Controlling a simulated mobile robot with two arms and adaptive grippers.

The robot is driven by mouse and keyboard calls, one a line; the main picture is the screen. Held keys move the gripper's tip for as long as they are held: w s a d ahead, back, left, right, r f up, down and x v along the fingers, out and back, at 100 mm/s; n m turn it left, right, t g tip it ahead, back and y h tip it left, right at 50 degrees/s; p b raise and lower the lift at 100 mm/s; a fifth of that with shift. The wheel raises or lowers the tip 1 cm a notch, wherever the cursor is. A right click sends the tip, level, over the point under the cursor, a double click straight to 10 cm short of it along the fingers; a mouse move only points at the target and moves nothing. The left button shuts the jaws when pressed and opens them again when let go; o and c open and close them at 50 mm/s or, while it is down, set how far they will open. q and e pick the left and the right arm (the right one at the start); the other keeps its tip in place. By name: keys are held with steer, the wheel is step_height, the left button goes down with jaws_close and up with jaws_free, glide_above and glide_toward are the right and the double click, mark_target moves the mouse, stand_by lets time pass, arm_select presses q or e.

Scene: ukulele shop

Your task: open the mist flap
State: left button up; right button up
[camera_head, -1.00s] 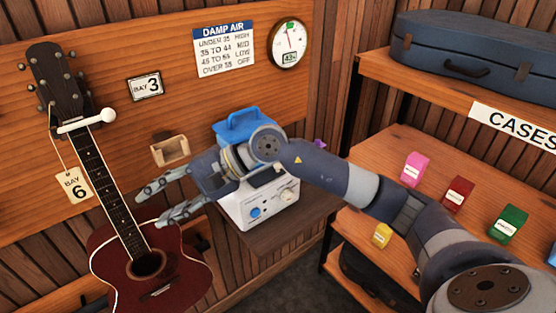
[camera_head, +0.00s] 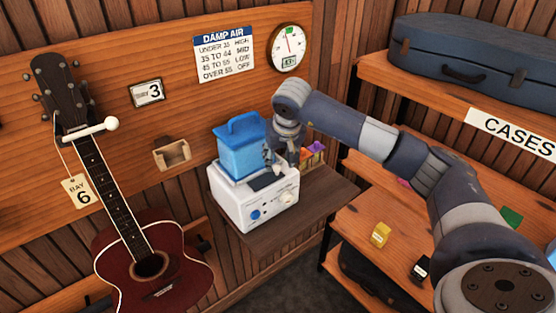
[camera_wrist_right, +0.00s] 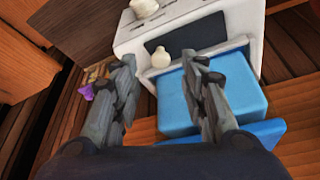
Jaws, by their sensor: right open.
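The humidifier has a white base (camera_head: 235,203) with a blue tank (camera_head: 238,150) on top and stands on a small shelf. A dark panel (camera_head: 268,180) lies on its top in front of the tank; the wrist view shows this dark panel (camera_wrist_right: 185,33) with a small cream knob (camera_wrist_right: 161,58) at its edge. I cannot tell for sure whether this panel is the mist flap. My right gripper (camera_head: 273,160) points down beside the tank. In the right wrist view, the open fingers (camera_wrist_right: 163,68) stand on either side of the knob, with nothing visibly gripped. My left gripper is not in view.
A red guitar (camera_head: 150,262) hangs at the left. A small wooden holder (camera_head: 171,154) is on the wall. Small purple and yellow items (camera_head: 312,152) stand behind the humidifier. The shelf unit with a blue case (camera_head: 470,60) and small boxes is at the right.

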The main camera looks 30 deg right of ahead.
mark_target(277, 167)
steer(key=shift+p+x, duration=0.4)
steer(key=shift+x, duration=1.5)
jaws_close()
steer(key=shift+a+r, duration=0.1)
